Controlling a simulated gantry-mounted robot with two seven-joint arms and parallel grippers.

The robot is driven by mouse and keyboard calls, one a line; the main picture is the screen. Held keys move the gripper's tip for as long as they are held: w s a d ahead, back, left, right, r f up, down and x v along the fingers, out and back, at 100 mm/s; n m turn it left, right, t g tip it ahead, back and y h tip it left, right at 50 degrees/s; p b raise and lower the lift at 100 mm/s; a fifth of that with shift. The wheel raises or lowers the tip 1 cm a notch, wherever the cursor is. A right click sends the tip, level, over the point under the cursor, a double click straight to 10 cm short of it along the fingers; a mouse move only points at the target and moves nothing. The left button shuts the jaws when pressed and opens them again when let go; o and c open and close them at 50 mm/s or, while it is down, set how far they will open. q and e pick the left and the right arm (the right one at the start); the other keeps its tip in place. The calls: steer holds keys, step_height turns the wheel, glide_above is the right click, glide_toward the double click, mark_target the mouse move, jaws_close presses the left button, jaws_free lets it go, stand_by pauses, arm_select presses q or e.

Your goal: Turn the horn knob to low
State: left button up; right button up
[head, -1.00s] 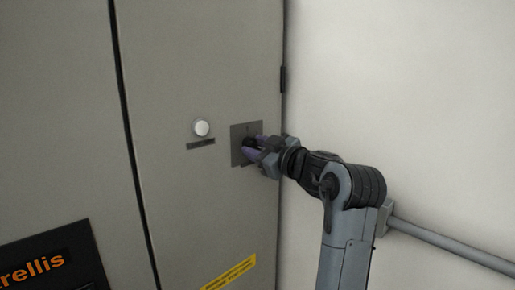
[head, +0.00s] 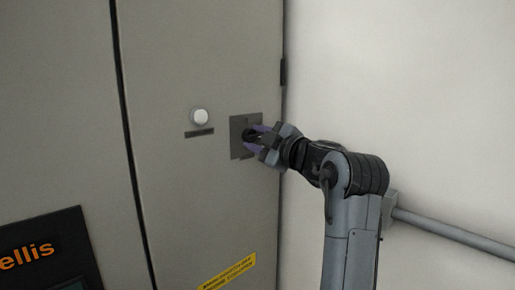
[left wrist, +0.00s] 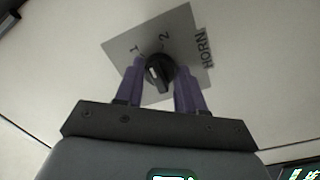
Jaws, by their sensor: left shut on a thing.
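The horn knob (left wrist: 163,73) is a round black knob with a white pointer mark. It sits on a grey plate (left wrist: 177,25) lettered HORN, with the marks 1 and 2 beside the knob, in the left wrist view. In the head view the plate (head: 238,123) is on the grey cabinet door and the knob is partly hidden by my gripper. My left gripper (head: 256,137) has its purple fingers on both sides of the knob and is shut on it. It also shows in the left wrist view (left wrist: 161,70). My right gripper is not in view.
A white round button (head: 200,117) with a dark label below it is left of the plate. A yellow sticker (head: 228,271) is lower on the door. A grey pipe (head: 450,232) runs along the pale wall at right.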

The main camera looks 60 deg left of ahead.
arm_select(q)
steer(key=n+b, duration=0.1)
steer(key=n, duration=0.2)
steer(key=shift+n+b, duration=0.3)
steer(key=shift+n, duration=0.1)
steer(key=shift+n+b, duration=0.4)
steer(key=shift+n, duration=0.8)
steer(key=shift+r, duration=0.1)
steer(key=o, duration=1)
steer(key=shift+o, duration=0.2)
steer(key=shift+d, duration=0.1)
